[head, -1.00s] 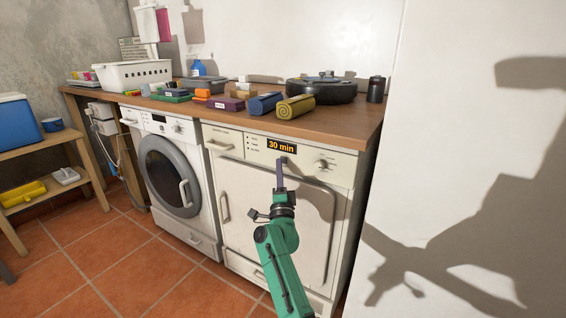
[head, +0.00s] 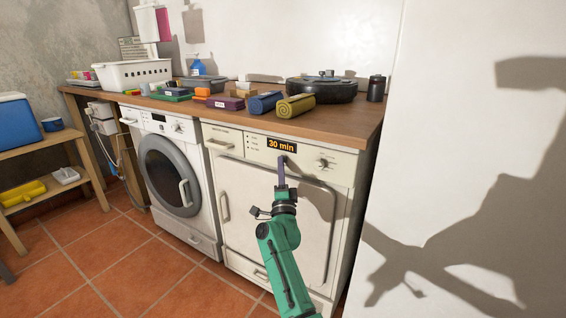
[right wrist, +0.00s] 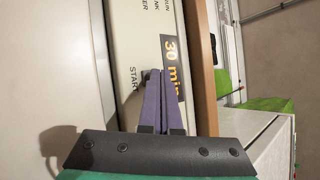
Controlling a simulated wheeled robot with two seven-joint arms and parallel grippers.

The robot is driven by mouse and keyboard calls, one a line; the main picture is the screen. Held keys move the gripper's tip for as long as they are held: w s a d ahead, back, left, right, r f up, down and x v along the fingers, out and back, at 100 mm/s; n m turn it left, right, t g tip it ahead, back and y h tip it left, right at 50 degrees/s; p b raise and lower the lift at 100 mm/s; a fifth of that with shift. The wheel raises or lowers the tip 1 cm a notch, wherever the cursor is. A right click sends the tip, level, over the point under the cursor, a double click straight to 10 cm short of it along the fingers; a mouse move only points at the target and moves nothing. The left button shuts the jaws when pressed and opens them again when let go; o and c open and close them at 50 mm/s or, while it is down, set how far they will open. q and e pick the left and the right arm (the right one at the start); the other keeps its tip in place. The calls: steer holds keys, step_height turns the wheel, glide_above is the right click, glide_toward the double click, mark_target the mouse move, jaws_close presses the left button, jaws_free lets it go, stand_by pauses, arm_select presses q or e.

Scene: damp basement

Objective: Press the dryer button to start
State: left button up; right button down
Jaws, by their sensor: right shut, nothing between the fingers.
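The white dryer (head: 236,182) stands under the counter, right of the washing machine. Its panel carries a lit "30 min" display (head: 281,146) and a round knob (head: 322,164). My right gripper (head: 283,158) is shut and empty, its purple fingers pointing at the panel just below the display. In the right wrist view the shut fingertips (right wrist: 154,73) are at the panel, between the START label (right wrist: 133,80) and the display (right wrist: 171,60). The fingertips cover most of the button's spot, and I cannot tell whether they touch it. My left gripper is out of view.
The washing machine (head: 172,170) stands left of the dryer. The wooden counter (head: 340,118) above holds rolled towels (head: 296,107), a black round pan-like object (head: 322,90) and a white basket (head: 132,75). A white wall (head: 470,130) closes the right side. Tiled floor lies in front.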

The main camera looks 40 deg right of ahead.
stand_by(0.5)
steer(key=shift+s+a+p, duration=0.15)
steer(key=shift+a+p, duration=0.2)
steer(key=shift+a, duration=0.1)
steer(key=a+p, duration=0.1)
steer(key=a, duration=0.1)
steer(key=s+a+p, duration=0.1)
steer(key=a+p, duration=0.1)
steer(key=a, duration=0.1)
steer(key=shift+s+a, duration=0.35)
steer(key=shift+s, duration=0.05)
steer(key=shift+a, duration=0.1)
